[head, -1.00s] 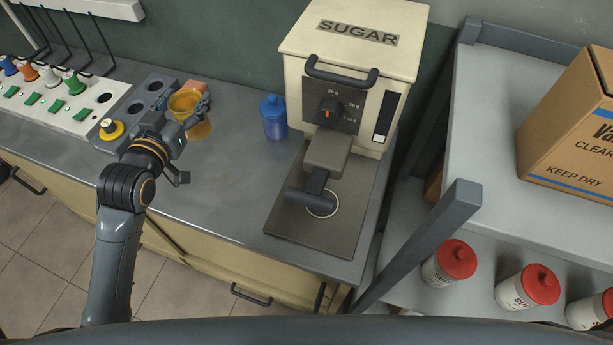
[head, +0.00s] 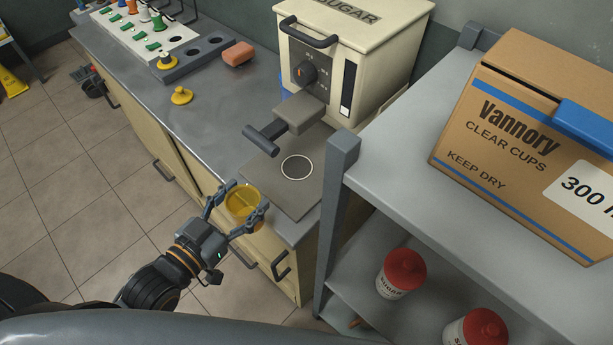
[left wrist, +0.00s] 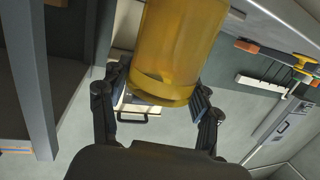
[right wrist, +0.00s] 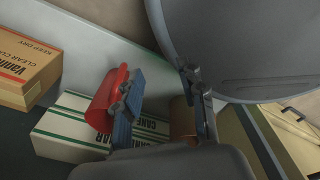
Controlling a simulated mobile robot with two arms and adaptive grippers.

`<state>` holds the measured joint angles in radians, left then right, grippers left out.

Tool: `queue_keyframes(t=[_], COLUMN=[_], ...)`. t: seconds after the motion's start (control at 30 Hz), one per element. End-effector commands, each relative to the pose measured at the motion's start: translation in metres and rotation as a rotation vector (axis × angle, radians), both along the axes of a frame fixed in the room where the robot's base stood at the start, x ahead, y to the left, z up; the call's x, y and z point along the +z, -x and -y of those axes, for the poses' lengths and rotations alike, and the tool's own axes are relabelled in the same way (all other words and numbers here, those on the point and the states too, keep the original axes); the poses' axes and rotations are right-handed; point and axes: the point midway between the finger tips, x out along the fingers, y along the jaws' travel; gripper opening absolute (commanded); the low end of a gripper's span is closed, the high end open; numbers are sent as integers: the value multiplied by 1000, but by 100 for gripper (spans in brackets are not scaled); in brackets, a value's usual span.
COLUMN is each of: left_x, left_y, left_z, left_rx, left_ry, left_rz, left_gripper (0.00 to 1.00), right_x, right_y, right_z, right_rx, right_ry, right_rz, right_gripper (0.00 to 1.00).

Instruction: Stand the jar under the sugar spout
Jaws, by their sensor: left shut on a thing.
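The amber see-through jar (head: 243,202) is in my left gripper (head: 236,210), at the counter's front edge, short of the sugar machine. The left wrist view shows the jar (left wrist: 175,50) between the two fingers. The cream SUGAR machine (head: 355,60) stands at the back of the counter. Its grey spout block (head: 300,112), with a dark handle, juts out over a dark base plate (head: 265,185). A pale ring (head: 297,167) marks the plate, and nothing stands on it. My right gripper (right wrist: 162,105) shows only in its wrist view, its fingers apart with nothing clearly held.
A grey shelf unit (head: 342,190) with a Vannory box (head: 530,140) stands close on the right, red-lidded jars (head: 403,270) below. A yellow knobbed piece (head: 181,95), a reddish block (head: 238,53) and a grey socket rack (head: 195,60) are on the counter's left. The counter between is clear.

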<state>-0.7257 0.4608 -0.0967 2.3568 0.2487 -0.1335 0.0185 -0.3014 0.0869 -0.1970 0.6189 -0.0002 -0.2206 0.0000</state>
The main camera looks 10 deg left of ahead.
Motion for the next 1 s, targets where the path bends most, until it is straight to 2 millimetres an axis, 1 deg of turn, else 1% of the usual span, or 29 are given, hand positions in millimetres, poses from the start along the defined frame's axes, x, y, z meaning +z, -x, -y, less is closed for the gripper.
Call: queue_keyframes(t=[0.07, 0.17, 0.27, 0.63, 0.73, 0.93, 1.0], left_x=[0, 2, 4, 4, 2, 1, 3], left_y=[2, -5, -22, -102, -116, -131, -141], left_z=[1, 5, 11, 44, 50, 56, 61], left_rx=[-4, -5, -5, -5, -5, -5, -5], left_ry=[2, 5, 6, 6, 4, 5, 5], left_rz=[1, 5, 8, 5, 4, 1, 3], left_gripper=[20, 20, 20, 20, 20, 20, 20], right_x=[0, 2, 6, 20, 22, 24, 26], right_y=[0, 0, 0, -2, -2, -3, -3], right_z=[-6, -11, -14, -11, -8, -4, -3], right_rx=[0, 0, 1, 2, 2, -1, -1], right_ry=[-7, -14, -17, -14, -10, -5, -4], right_rz=[0, 1, 1, 4, 5, 5, 4], right_gripper=[40, 40, 40, 40, 40, 40, 40])
